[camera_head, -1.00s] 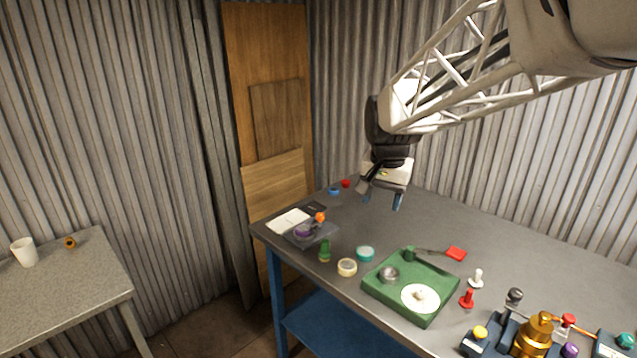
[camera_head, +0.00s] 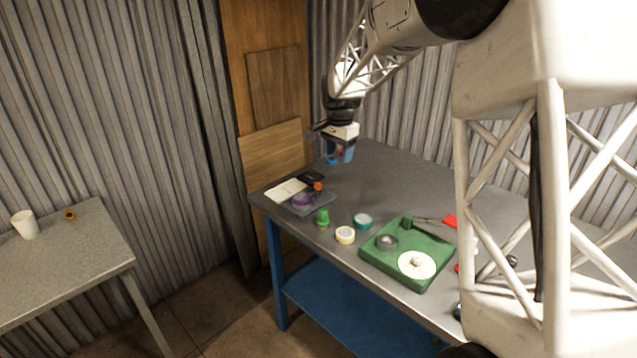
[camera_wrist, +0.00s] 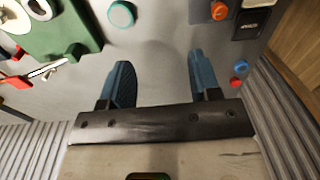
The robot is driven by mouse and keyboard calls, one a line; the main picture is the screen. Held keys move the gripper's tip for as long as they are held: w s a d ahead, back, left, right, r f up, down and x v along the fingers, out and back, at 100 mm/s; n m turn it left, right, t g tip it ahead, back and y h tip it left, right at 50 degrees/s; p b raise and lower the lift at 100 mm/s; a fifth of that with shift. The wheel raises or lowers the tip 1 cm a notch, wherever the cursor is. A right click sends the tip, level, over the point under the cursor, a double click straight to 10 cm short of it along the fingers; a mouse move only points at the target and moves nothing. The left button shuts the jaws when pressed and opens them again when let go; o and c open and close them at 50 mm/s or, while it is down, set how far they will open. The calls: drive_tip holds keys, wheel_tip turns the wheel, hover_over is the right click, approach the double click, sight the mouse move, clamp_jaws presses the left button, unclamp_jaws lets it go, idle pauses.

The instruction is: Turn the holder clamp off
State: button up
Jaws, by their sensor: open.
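No part is plainly marked as the holder clamp. One fixture is a clear grey plate (camera_head: 322,205) at the table's left end, with an orange knob (camera_head: 318,186) and a purple round part (camera_head: 302,199). The orange knob also shows in the wrist view (camera_wrist: 219,10). Another is a green tray (camera_head: 378,262) with a green post (camera_head: 407,222), a grey cup and a white disc. My gripper (camera_head: 339,156) is open and empty above the table's far left part, beyond the orange knob. In the wrist view its blue fingers (camera_wrist: 161,74) are apart over bare tabletop.
A teal roll (camera_head: 363,221), a cream roll (camera_head: 345,235) and a green piece (camera_head: 323,218) stand in front. My arm hides the table's right side.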

drive_tip(key=m, duration=0.2)
hover_over(319, 183)
drive_tip(key=shift+g, duration=0.3)
wheel_tip(319, 183, down, 10)
drive_tip(key=shift+a+f, duration=0.1)
drive_tip(key=shift+f, duration=0.1)
drive_tip(key=shift+f, duration=0.1)
drive_tip(key=shift+f, duration=3.8)
drive_tip(key=c, duration=0.9)
